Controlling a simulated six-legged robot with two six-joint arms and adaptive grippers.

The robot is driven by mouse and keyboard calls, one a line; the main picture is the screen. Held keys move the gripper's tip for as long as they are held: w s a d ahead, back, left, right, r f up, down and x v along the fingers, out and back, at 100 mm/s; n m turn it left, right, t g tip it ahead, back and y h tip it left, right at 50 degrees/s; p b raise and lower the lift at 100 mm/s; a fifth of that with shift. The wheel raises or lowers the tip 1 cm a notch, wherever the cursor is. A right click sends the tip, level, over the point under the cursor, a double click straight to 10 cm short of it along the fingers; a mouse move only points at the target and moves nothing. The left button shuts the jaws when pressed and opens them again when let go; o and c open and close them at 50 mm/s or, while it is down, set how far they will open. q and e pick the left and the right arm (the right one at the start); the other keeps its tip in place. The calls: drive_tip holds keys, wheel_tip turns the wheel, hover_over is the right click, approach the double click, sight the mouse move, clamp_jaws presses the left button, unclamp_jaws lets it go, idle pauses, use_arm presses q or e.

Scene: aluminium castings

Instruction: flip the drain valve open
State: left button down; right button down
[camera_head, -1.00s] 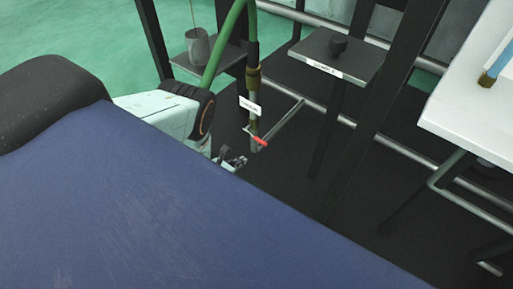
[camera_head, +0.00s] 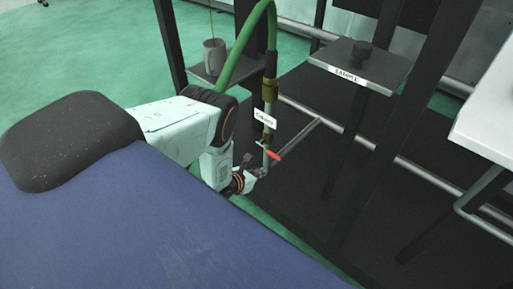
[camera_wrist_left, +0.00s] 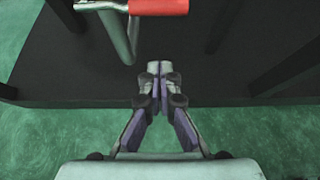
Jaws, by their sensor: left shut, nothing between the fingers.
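The drain valve's red lever handle (camera_head: 274,155) sticks out to the side of a vertical pipe (camera_head: 267,125) below a white label. In the left wrist view, the red handle (camera_wrist_left: 158,7) lies across the top edge, with bare metal to its left. My left gripper (camera_head: 258,171) is just below and to the left of the handle in the head view. In the left wrist view its fingers (camera_wrist_left: 158,70) are together and empty, pointing toward the handle with a gap between. My right gripper is in neither view.
A green hose (camera_head: 242,45) runs into the top of the pipe. A labelled shelf plate (camera_head: 385,70) with a black knob stands to the right. A grey cup (camera_head: 214,57) is behind the hose. A metal rail (camera_head: 300,142) runs behind the valve. A white table (camera_head: 490,115) is at the right.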

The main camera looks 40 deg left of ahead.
sight(268, 151)
use_arm(q)
drive_tip(key=shift+w+d+r+b, duration=0.1)
drive_tip(key=shift+w+r+b, duration=0.15)
drive_tip(key=shift+w, duration=0.55)
drive_tip(key=shift+w+d+r+b, duration=0.1)
drive_tip(key=shift+w+r+b, duration=0.15)
drive_tip(key=shift+w, duration=0.55)
drive_tip(key=shift+w+d+r+b, duration=0.15)
drive_tip(key=shift+w+r, duration=0.15)
drive_tip(key=shift+w, duration=0.5)
drive_tip(key=shift+a, duration=0.1)
drive_tip(key=shift+r, duration=0.15)
drive_tip(key=shift+r+n+h, duration=0.15)
drive_tip(key=shift+n+h, duration=0.15)
drive_tip(key=shift+h, duration=0.1)
